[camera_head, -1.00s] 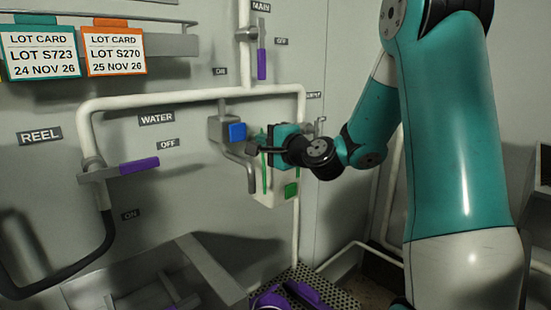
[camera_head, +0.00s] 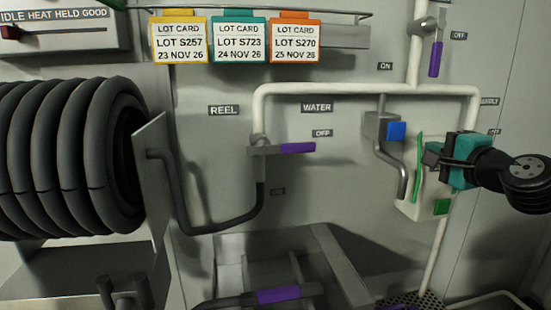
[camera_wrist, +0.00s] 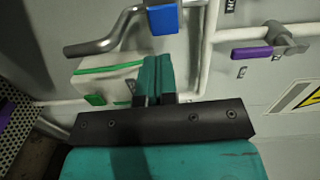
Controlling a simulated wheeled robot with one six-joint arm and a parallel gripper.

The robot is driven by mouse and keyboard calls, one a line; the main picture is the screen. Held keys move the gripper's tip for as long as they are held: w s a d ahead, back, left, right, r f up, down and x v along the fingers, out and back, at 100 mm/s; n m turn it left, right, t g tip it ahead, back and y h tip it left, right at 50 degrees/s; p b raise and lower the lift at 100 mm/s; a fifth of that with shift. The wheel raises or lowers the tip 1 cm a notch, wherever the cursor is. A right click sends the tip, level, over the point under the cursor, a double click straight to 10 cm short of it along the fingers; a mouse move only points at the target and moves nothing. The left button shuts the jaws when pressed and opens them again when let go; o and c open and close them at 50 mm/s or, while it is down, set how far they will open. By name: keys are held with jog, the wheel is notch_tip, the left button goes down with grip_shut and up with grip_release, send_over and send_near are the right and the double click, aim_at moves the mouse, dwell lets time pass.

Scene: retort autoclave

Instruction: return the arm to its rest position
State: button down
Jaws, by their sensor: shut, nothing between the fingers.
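My gripper (camera_head: 436,158) is at the right of the head view, in front of a white box with green trim (camera_head: 416,205) on the wall. In the wrist view my gripper (camera_wrist: 155,62) points at the wall, its two teal fingers together with nothing between them. The same white box (camera_wrist: 112,80) shows just left of the fingers there. I cannot tell whether the fingers touch it. Most of my arm is outside the head view at the right.
White pipes (camera_head: 365,88) run along the wall, with a purple water lever (camera_head: 297,148) and a purple main lever (camera_head: 435,59). A blue-fronted tap (camera_head: 396,131) is close to my gripper. A black hose reel (camera_head: 65,155) stands left. Lot cards (camera_head: 238,40) hang above.

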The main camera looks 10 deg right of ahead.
jog(key=s+a+f+n+g+y, duration=0.2)
jog(key=s+a+n+g, duration=0.15)
jog(key=a, duration=0.35)
jog(key=s+a+f+n+g+y, duration=0.2)
jog(key=a+n+g, duration=0.1)
jog(key=a+n, duration=0.3)
jog(key=s+a+f+n+g+y, duration=0.1)
jog(key=s+a+n+g+y, duration=0.2)
jog(key=a, duration=0.5)
jog(key=s+a+f+n+g+h, duration=0.2)
jog(key=s+n+g, duration=0.2)
jog(key=s, duration=0.4)
jog(key=s+a+f+n+g+h, duration=0.1)
jog(key=s+f+n+g+h, duration=0.1)
jog(key=s+n, duration=0.5)
jog(key=shift+s+a+f+g, duration=0.35)
jog(key=shift+s+f+g, duration=0.1)
jog(key=shift+s+g, duration=0.65)
